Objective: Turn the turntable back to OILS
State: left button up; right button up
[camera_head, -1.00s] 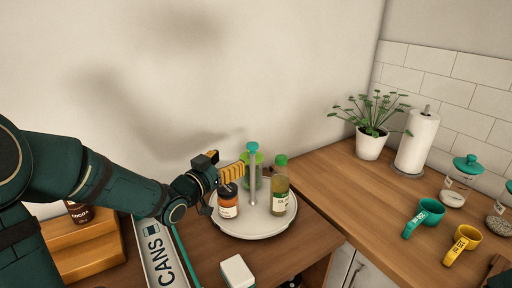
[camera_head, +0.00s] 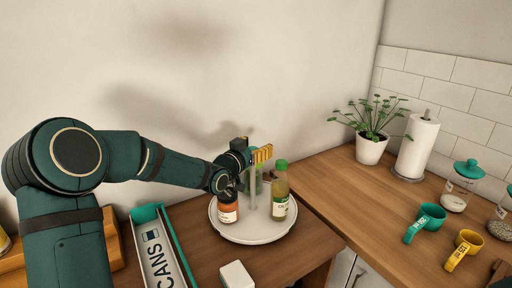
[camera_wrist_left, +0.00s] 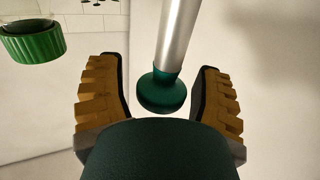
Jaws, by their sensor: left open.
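My left gripper (camera_head: 262,155) is over the post's top and hides the teal knob in the head view. In the left wrist view the teal knob (camera_wrist_left: 161,92) and post (camera_wrist_left: 178,35) lie between the two open yellow fingers, with gaps on both sides. My right gripper is not in view.
A tray marked CANS (camera_head: 160,252) lies left of the turntable, and a white box (camera_head: 237,275) stands in front. A plant (camera_head: 370,135), paper roll (camera_head: 416,145), teal cup (camera_head: 425,220) and yellow cup (camera_head: 464,247) stand to the right. A green cap (camera_wrist_left: 32,40) shows in the wrist view.

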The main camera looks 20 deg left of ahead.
pick_arm(q)
jog(key=shift+w, duration=0.1)
grip_shut()
jog(key=shift+w, duration=0.1)
